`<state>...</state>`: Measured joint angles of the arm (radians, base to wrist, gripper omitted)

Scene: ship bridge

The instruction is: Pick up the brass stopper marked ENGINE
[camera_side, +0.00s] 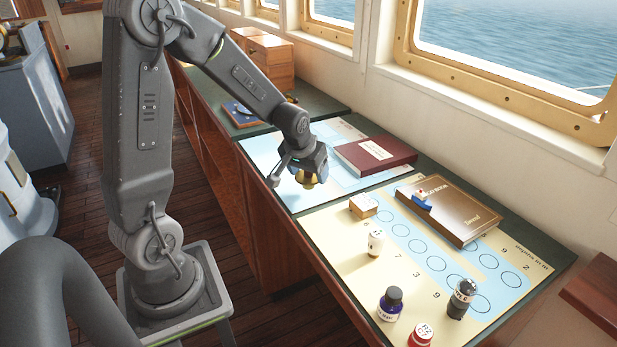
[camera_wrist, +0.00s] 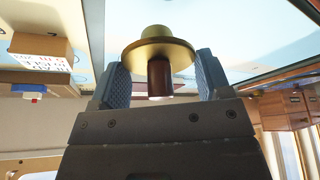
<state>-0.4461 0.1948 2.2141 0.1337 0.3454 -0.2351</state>
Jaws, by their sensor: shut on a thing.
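My gripper (camera_side: 308,176) is above the chart on the desk, near the dark red book. It is shut on a brass stopper (camera_side: 308,179), which hangs just under the jaws. In the wrist view the brass stopper (camera_wrist: 158,55) has a wide round flange, a knob and a darker stem, and my gripper's two blue-grey pads (camera_wrist: 160,78) stand on either side of it. I cannot read any ENGINE marking on it. Whether the stopper touches the chart is hard to tell.
A dark red book (camera_side: 375,154) lies right of my gripper. A brown logbook (camera_side: 450,208) carries a small toy boat (camera_side: 421,199).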

